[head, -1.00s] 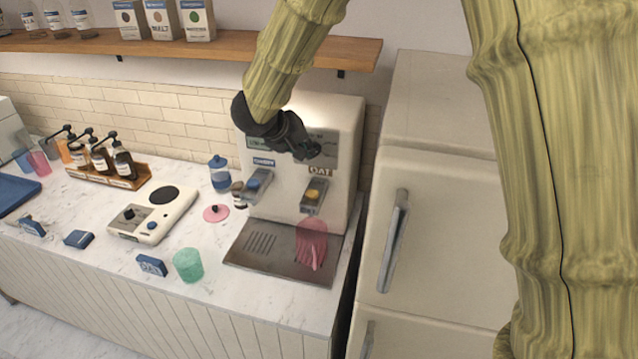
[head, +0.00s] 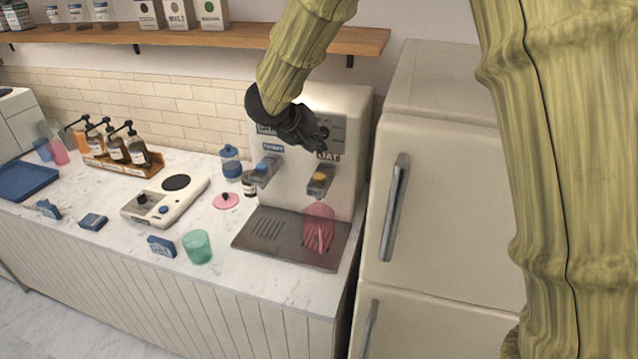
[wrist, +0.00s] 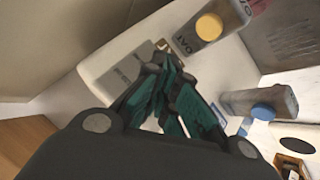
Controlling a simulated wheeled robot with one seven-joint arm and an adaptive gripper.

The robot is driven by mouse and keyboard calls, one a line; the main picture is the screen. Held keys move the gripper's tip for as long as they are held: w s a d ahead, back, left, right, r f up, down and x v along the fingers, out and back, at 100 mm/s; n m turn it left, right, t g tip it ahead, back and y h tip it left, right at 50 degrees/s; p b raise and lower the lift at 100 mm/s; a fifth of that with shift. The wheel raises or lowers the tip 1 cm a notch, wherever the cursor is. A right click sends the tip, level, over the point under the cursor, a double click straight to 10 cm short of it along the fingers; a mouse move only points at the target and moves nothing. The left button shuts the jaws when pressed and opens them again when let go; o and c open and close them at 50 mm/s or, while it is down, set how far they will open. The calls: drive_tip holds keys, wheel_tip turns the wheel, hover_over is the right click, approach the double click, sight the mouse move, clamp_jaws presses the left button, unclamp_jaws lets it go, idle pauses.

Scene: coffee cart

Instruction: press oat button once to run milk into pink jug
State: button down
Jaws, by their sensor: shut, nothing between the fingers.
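The milk machine (head: 346,110) stands at the counter's right end. Its oat tap, labelled OAT, has a yellow button (head: 319,178) on top, which also shows in the wrist view (wrist: 209,27). The pink jug (head: 318,228) stands upright on the drip tray (head: 270,238) below the oat tap; whether it holds milk I cannot tell. My gripper (head: 324,142) is shut and empty, in front of the machine's upper face, above the oat button and apart from it. In the wrist view its dark teal fingers (wrist: 168,85) point toward the machine, with the yellow button beyond them.
A second tap with a blue button (head: 265,165) sits left of the oat tap. A green cup (head: 197,246), a pink lid (head: 226,201) and a scale (head: 165,200) are on the counter. A tall fridge (head: 450,190) stands close on the right; a wooden shelf (head: 230,38) hangs above.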

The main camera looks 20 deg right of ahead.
sight(316, 174)
drive_tip(key=shift+s+f+b, duration=0.2)
drive_tip(key=shift+f+b, duration=0.2)
drive_tip(key=shift+f, duration=0.05)
drive_tip(key=w+f+b, duration=0.1)
drive_tip(key=f+b, duration=0.1)
drive_tip(key=f, duration=0.1)
drive_tip(key=shift+w+f, duration=0.1)
drive_tip(key=shift+w, duration=0.3)
drive_tip(key=shift+s+f, duration=0.55)
drive_tip(key=shift+w+f, duration=0.4)
drive_tip(key=shift+f, duration=0.2)
drive_tip(key=shift+s+r, duration=0.2)
drive_tip(key=shift+s, duration=0.1)
drive_tip(key=shift+w, duration=0.1)
drive_tip(key=shift+w+f, duration=0.1)
